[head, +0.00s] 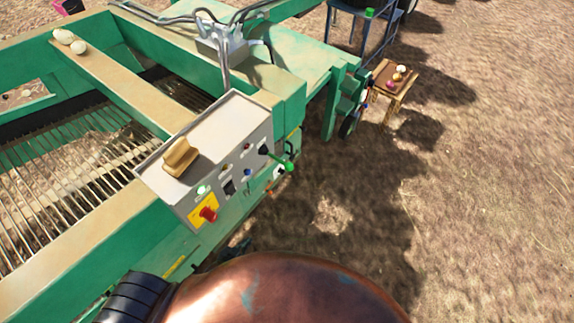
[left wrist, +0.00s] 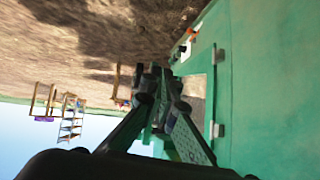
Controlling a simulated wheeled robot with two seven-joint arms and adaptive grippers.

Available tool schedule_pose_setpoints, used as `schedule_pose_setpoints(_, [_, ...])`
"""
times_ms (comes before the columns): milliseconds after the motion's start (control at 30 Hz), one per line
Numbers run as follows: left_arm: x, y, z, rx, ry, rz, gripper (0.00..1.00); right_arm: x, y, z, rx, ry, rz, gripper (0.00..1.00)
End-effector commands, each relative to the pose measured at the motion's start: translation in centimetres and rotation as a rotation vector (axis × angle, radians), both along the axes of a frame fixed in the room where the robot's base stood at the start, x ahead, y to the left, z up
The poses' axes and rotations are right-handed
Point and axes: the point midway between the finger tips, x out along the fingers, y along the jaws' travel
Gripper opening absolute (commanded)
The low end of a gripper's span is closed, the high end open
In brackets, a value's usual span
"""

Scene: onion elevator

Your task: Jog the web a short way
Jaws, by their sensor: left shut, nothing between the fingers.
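The web (head: 60,175), a belt of parallel metal rods, runs inside the green machine frame at the left of the head view. A grey control box (head: 215,150) sits on the machine's side. Its front carries a red knob on a yellow plate (head: 207,213), a lit green button (head: 201,189), dark switches (head: 229,187) and a lever with a green knob (head: 288,166). My left gripper (left wrist: 160,85) shows in the left wrist view, shut and empty, beside a green machine panel (left wrist: 265,80). I cannot tell that it touches anything. My right gripper is not in view.
A tan block (head: 181,157) lies on the control box. A small wooden stand (head: 392,84) with several onions stands beyond the machine, near a blue metal frame (head: 372,30). Open dirt ground (head: 480,190) lies to the right.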

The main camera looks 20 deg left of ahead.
Motion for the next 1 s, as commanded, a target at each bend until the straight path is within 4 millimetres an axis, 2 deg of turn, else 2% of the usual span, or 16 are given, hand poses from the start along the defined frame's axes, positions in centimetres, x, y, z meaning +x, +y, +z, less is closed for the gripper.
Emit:
schedule_pose_setpoints(33, [3.4,-1.2,5.7,-0.016,-0.117,-0.029,0.00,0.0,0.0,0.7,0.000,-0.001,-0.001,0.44])
schedule_pose_setpoints(67, [5.0,-2.0,8.8,-0.027,-0.183,-0.048,0.00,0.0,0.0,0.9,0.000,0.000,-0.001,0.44])
schedule_pose_setpoints(100, [6.9,-3.1,13.0,-0.042,-0.267,-0.070,0.00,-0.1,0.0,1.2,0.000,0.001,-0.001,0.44])
schedule_pose_setpoints(167, [9.0,-4.6,19.2,-0.064,-0.387,-0.102,0.00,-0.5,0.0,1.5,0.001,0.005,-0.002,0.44])
schedule_pose_setpoints(200, [9.9,-5.6,23.1,-0.080,-0.460,-0.122,0.00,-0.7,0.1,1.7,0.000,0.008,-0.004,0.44])
schedule_pose_setpoints(300, [11.1,-7.6,31.5,-0.114,-0.615,-0.165,0.00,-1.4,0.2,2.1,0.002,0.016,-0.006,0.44])
schedule_pose_setpoints(400, [11.2,-8.9,37.6,-0.141,-0.723,-0.195,0.00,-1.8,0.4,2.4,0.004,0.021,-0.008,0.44])
schedule_pose_setpoints(500, [11.0,-9.7,41.1,-0.157,-0.787,-0.214,0.00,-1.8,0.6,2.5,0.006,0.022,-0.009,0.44])
schedule_pose_setpoints(600, [10.9,-10.0,42.6,-0.165,-0.813,-0.221,0.00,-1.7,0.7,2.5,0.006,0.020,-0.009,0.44])
schedule_pose_setpoints(1000, [11.2,-10.2,42.8,-0.166,-0.817,-0.221,0.00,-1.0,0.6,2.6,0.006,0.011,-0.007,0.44])
